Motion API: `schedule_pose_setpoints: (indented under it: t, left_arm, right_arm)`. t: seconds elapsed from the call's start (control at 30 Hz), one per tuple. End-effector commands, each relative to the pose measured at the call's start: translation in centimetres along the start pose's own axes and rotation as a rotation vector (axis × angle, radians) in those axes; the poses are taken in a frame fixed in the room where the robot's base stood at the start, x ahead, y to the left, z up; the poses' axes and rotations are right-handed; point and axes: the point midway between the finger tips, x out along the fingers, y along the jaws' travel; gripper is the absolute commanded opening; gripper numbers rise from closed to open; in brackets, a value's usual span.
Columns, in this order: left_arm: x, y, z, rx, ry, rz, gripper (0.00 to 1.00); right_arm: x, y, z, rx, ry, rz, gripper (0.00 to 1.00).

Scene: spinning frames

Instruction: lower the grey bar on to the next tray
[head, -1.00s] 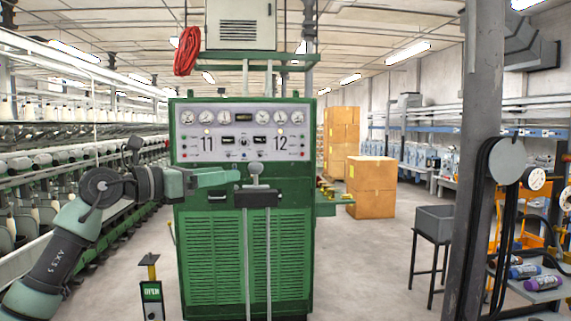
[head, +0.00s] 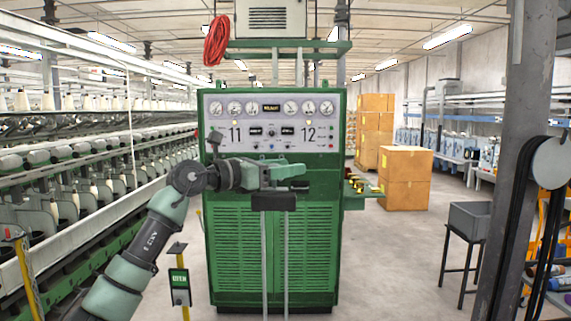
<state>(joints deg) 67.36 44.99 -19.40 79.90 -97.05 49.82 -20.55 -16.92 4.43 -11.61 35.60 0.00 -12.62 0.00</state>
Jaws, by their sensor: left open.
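My left gripper (head: 300,180) is in front of the green control cabinet (head: 274,240), just above a dark block (head: 273,202) on two thin upright poles. Its jaws are open, and I see nothing held between them. I cannot pick out the grey bar. A small green shelf or tray (head: 357,191) with yellow and red items on it sticks out from the cabinet's right side; I cannot tell whether it is the task's tray. My right gripper is not in view.
Long rows of spinning frames (head: 70,190) line the left. A grey pillar (head: 527,130) stands at right, near a grey bin on a stand (head: 470,219). Cardboard boxes (head: 405,178) stand behind. A yellow post with a sign (head: 180,287) stands low left. Floor right of the cabinet is clear.

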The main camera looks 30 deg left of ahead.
Motion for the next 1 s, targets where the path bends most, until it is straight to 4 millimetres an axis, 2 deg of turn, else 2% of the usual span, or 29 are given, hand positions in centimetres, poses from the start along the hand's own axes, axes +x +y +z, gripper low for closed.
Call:
schedule_pose_setpoints:
  t: [0.17, 0.27, 0.37, 0.4, 1.0]
  left_arm:
    - [0.0, 0.0, 0.0, 0.0, 0.0, 0.0, 0.55]
    - [0.0, 0.0, 0.0, 0.0, 0.0, 0.0, 0.32]
    - [0.0, 0.0, 0.0, 0.0, 0.0, 0.0, 0.05]
    - [0.0, 0.0, 0.0, 0.0, 0.0, 0.0, 0.0]
    - [0.0, 0.0, 0.0, 0.0, 0.0, -0.001, 0.0]
  right_arm:
    - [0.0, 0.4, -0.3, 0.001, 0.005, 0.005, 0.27]
    - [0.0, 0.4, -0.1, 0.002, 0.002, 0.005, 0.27]
    - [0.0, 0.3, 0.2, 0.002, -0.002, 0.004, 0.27]
    - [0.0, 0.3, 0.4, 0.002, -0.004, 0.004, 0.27]
    - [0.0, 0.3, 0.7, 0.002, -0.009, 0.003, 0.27]
